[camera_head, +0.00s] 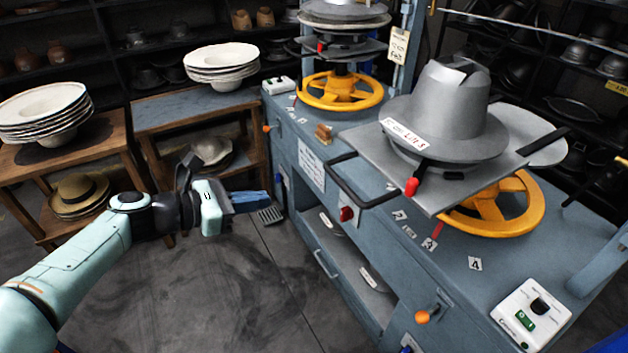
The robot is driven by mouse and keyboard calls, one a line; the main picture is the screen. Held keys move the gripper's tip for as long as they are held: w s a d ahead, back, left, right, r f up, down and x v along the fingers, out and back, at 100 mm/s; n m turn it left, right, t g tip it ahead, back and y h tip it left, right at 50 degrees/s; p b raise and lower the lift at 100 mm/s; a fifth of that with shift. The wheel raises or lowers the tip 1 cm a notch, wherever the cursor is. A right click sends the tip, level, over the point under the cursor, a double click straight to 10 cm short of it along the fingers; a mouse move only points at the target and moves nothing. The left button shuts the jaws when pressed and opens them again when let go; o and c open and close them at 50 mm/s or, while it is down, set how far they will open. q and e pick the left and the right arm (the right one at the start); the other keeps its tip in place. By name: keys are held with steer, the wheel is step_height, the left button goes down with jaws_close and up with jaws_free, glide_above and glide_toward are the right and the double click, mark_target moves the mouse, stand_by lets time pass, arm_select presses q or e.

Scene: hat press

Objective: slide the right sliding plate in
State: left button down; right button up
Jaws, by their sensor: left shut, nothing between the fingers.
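The right sliding plate (370,148) is a flat grey metal plate over the blue press bench, with a grey hat-shaped mould (440,112) on it. A black bar handle (342,184) sticks out from its left front edge, and the plate juts out past the bench's front edge. A red-knobbed lever (411,186) hangs at its near side. My left gripper (262,201) is shut and empty, in front of the bench, to the left of the handle and apart from it. My right gripper is not in view.
The blue bench (400,262) carries yellow handwheels (340,90), number labels and a control box (530,315). Wooden tables with stacked white hat forms (222,62) stand at the back left. The floor (240,290) before the bench is clear.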

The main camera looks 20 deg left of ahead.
arm_select(q)
step_height(320, 180, up, 4)
steer(key=s+h, duration=0.1)
glide_toward(329, 173)
steer(key=shift+t, duration=0.4)
steer(key=x, duration=0.6)
steer(key=shift+w+d+f, duration=0.15)
steer(key=shift+d+f, duration=0.1)
steer(key=shift+f, duration=0.15)
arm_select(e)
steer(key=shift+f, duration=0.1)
arm_select(q)
steer(key=shift+d, duration=0.1)
